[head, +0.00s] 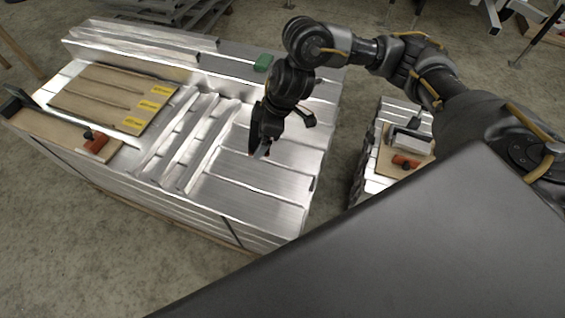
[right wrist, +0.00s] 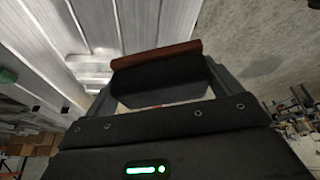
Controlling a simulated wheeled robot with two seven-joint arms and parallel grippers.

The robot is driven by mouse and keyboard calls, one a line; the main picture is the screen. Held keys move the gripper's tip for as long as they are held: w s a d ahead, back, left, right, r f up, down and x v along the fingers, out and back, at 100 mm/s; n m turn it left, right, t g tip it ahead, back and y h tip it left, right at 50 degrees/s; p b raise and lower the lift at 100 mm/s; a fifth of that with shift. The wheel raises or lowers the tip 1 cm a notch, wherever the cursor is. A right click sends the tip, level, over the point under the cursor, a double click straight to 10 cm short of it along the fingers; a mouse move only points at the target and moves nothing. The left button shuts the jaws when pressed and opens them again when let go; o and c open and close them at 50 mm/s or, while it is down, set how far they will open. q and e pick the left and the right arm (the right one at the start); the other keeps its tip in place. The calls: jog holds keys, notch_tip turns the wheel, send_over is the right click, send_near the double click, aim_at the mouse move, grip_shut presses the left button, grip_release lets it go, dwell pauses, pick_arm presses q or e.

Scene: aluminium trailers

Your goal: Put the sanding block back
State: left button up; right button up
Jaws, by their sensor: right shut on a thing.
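My right gripper (head: 261,150) hangs over the bare metal slats in the middle of the aluminium stack. It is shut on a dark block with a reddish-brown edge, which looks like the sanding block (right wrist: 160,78), seen between the fingers in the right wrist view. In the head view the block is almost wholly hidden by the gripper. I cannot tell whether it touches the metal below. My left gripper is not in view.
The aluminium stack (head: 250,205) carries a green object (head: 263,63), brown boards with yellow labels (head: 110,95) and an orange tool with a black knob (head: 96,142). A smaller stand at right holds another orange tool (head: 405,161). Bare slats surround my gripper.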

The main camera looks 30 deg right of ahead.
jog(key=s+x, duration=0.1)
jog(key=x, duration=0.7)
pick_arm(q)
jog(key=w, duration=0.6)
pick_arm(e)
jog(key=b, duration=0.5)
send_over(279, 165)
jog(key=shift+n, duration=0.3)
jog(key=f, duration=1)
jog(key=d+f, duration=0.1)
jog(key=f, duration=0.4)
jog(key=shift+s+f, duration=0.2)
jog(key=shift+s, duration=0.15)
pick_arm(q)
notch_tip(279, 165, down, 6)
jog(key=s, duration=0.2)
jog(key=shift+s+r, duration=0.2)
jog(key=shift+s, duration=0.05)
pick_arm(e)
jog(key=shift+w+d+f, duration=0.1)
jog(key=shift+d+f, duration=0.1)
jog(key=shift+f, duration=1.65)
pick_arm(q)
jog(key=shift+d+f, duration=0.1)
pick_arm(e)
jog(key=shift+f, duration=0.1)
